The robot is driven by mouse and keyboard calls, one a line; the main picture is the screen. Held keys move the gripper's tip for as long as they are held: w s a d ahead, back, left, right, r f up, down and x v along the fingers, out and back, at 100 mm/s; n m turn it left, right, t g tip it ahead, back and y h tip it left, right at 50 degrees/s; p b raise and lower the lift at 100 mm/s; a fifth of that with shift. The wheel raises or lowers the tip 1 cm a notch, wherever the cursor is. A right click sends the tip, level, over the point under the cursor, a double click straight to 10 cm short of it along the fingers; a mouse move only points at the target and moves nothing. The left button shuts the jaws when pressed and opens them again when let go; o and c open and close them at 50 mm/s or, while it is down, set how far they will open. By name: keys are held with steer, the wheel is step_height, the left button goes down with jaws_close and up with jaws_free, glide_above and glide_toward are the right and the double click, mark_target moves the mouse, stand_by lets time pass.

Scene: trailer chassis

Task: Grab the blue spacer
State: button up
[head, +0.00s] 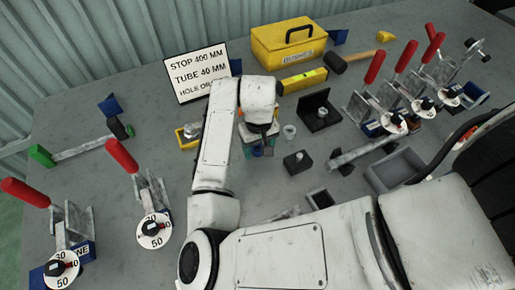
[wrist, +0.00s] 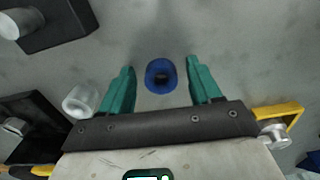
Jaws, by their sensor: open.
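The blue spacer (wrist: 161,76) is a short ring with a dark hole, standing on the grey table in the wrist view. My gripper (wrist: 160,70) has two teal fingers, spread apart. The spacer sits between the fingertips, with a gap visible on both sides, so neither finger seems to touch it. In the head view my gripper (head: 259,150) points down at the table in the middle, and my own arm and fingers mostly hide the spacer there.
A clear spacer (wrist: 82,100) stands close outside the left finger. A yellow bracket with a metal cylinder (wrist: 274,133) is at the right. In the head view, a black block with a pin (head: 298,161), a black angle fixture (head: 318,112) and a yellow level (head: 304,80) surround the spot.

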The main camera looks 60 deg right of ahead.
jaws_close()
stand_by(0.6)
steer(key=shift+r, duration=0.1)
